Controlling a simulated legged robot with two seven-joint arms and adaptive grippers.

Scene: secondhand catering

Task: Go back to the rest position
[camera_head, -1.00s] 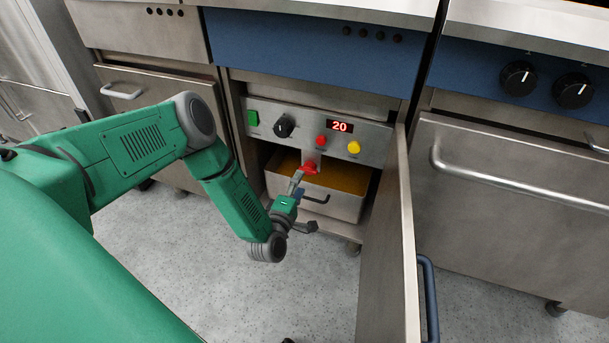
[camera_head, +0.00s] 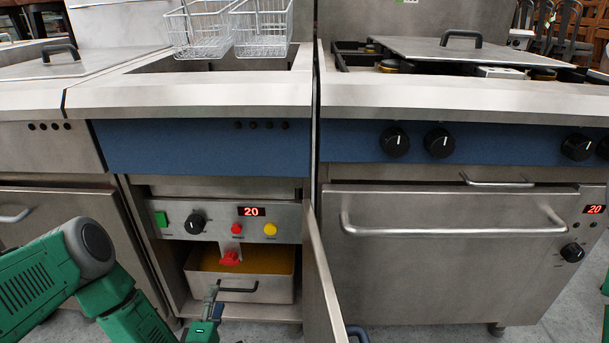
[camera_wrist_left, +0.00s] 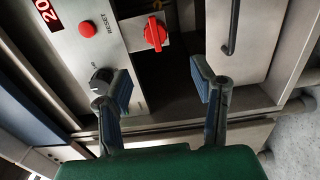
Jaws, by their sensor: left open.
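My left gripper (camera_head: 212,299) is at the lower left of the head view, in front of the open fryer cabinet and below the red valve handle (camera_head: 229,258). In the left wrist view the gripper (camera_wrist_left: 160,90) is open, with its two padded fingers apart and nothing between them. The red valve handle (camera_wrist_left: 155,33) lies ahead of the fingers, apart from them.
The control panel (camera_head: 176,232) reads 20. An oil pan (camera_head: 270,289) with a dark handle sits below it. The open cabinet door (camera_head: 322,285) stands right of my left gripper. An oven (camera_head: 430,270) is further right. Two fryer baskets (camera_head: 262,30) hang above.

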